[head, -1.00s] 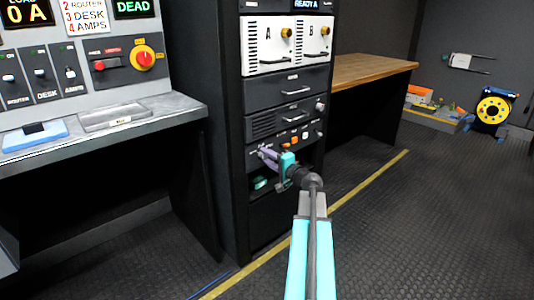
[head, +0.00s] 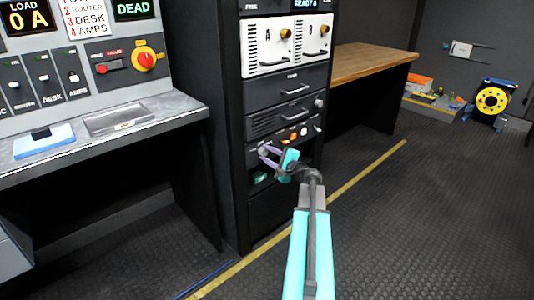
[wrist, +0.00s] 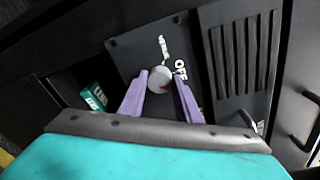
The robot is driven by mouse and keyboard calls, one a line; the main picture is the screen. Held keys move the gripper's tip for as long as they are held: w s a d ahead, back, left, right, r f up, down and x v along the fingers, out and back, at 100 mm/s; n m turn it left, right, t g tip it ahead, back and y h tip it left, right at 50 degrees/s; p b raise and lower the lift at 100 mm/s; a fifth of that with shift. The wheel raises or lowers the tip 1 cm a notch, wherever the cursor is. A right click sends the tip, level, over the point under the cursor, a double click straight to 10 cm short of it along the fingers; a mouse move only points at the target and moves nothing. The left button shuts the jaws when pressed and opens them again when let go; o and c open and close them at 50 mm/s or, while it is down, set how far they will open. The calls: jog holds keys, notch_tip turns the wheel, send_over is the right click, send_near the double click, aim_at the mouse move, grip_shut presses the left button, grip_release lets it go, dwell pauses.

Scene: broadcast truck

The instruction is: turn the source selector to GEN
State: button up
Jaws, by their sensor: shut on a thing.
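In the head view my gripper (head: 268,154) is at the lower part of the equipment rack, and hides the knob. I cannot tell which is the source selector.
The rack (head: 291,92) holds several units above my gripper. A teal box (wrist: 94,96) is in a dark opening left of the knob. A console desk (head: 170,106) stands left and a wooden bench (head: 370,67) right. The floor to the right is mostly clear.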

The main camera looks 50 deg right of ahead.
jog(key=o, duration=1.1)
jog(key=shift+c, duration=0.2)
jog(key=shift+s, duration=0.1)
jog(key=s+a+r+p, duration=0.1)
jog(key=s+p, duration=0.1)
jog(key=s, duration=1.1)
jog(key=shift+s+a, duration=0.25)
jog(key=shift+a, duration=0.05)
